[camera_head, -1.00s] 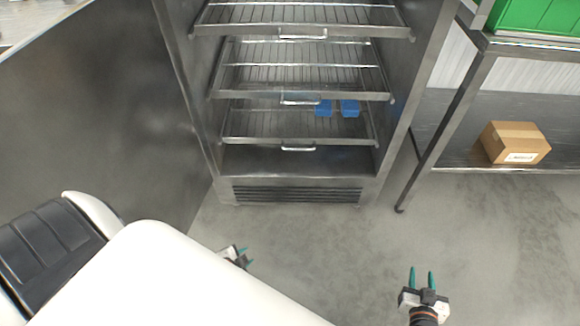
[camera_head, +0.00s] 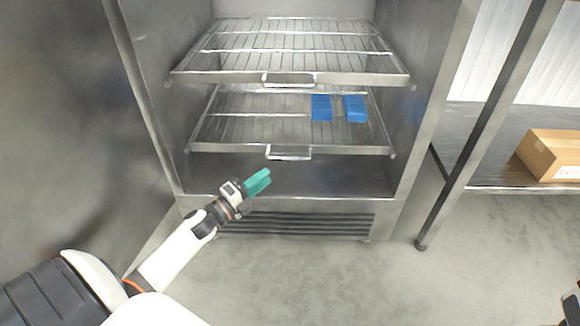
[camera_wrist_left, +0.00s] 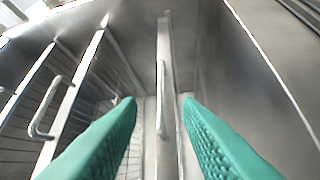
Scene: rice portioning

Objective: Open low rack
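The low rack (camera_head: 222,148) is a wire shelf with a metal front bar and a looped handle (camera_head: 290,153). It sits inside the steel cabinet and carries two blue containers (camera_head: 321,108) toward its back. My left gripper (camera_head: 260,181) is just below and left of that handle in the head view. In the left wrist view its green fingers (camera_wrist_left: 160,125) are spread, with a handle (camera_wrist_left: 161,97) showing in the gap ahead, not visibly gripped. Only a small part of my right gripper (camera_head: 571,306) shows at the right edge; its fingers are not visible.
Another wire rack (camera_head: 190,77) with its own handle is above the low rack. Cabinet walls flank the racks. A steel table (camera_head: 455,190) with a cardboard box (camera_head: 552,155) on its lower shelf stands at right. Floor in front is clear.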

